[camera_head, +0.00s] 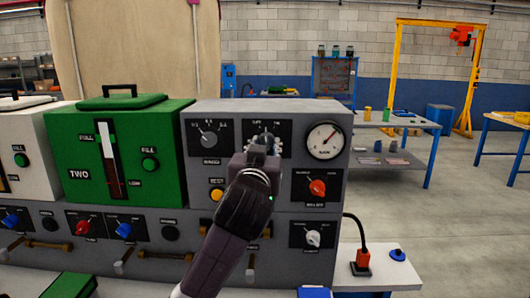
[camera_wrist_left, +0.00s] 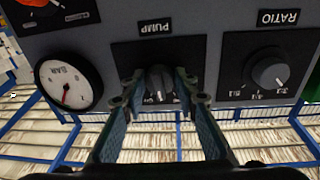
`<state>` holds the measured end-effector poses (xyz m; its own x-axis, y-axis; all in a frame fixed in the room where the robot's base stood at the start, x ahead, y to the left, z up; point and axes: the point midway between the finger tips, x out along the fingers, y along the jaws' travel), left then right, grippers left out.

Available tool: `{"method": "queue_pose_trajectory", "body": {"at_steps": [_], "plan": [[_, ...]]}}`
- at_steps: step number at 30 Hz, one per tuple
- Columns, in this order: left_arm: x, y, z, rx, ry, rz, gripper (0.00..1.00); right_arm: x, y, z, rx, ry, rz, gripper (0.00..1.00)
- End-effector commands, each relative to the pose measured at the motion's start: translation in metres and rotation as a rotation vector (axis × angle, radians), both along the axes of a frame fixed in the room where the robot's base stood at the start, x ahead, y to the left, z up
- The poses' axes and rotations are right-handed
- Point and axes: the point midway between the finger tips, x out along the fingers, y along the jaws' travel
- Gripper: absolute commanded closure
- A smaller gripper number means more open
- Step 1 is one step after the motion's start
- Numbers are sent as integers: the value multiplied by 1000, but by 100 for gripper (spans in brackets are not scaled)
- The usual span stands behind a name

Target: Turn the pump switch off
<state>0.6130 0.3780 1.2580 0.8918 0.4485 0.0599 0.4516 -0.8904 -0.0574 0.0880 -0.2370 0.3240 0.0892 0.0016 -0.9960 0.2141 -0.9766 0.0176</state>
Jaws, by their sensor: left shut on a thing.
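The pump switch is a dark knob (camera_wrist_left: 159,83) on a black plate labelled PUMP, shown upside down in the left wrist view. My left gripper (camera_wrist_left: 157,80) has its two fingers on either side of the knob and is shut on it. In the head view my left gripper (camera_head: 262,150) reaches up to the pump plate (camera_head: 285,132) on the grey panel and hides most of the knob. My right gripper is not in view.
The ratio knob (camera_head: 210,138) is left of the pump plate and a round gauge (camera_head: 325,141) is right of it. Below sit a yellow button (camera_head: 217,194) and a red knob (camera_head: 318,188). A green box (camera_head: 115,155) stands to the left.

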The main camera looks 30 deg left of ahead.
Motion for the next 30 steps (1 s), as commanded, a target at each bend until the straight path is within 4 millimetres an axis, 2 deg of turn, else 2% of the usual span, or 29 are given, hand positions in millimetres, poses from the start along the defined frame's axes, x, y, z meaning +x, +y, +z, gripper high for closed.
{"method": "queue_pose_trajectory", "body": {"at_steps": [6, 15, 30], "plan": [[1, -1, -3, -166, -96, -1, 97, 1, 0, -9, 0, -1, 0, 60], [1, -2, -2, -312, -187, 0, 97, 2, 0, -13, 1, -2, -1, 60], [1, -1, -1, -376, -230, 1, 97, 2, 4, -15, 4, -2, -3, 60]]}}
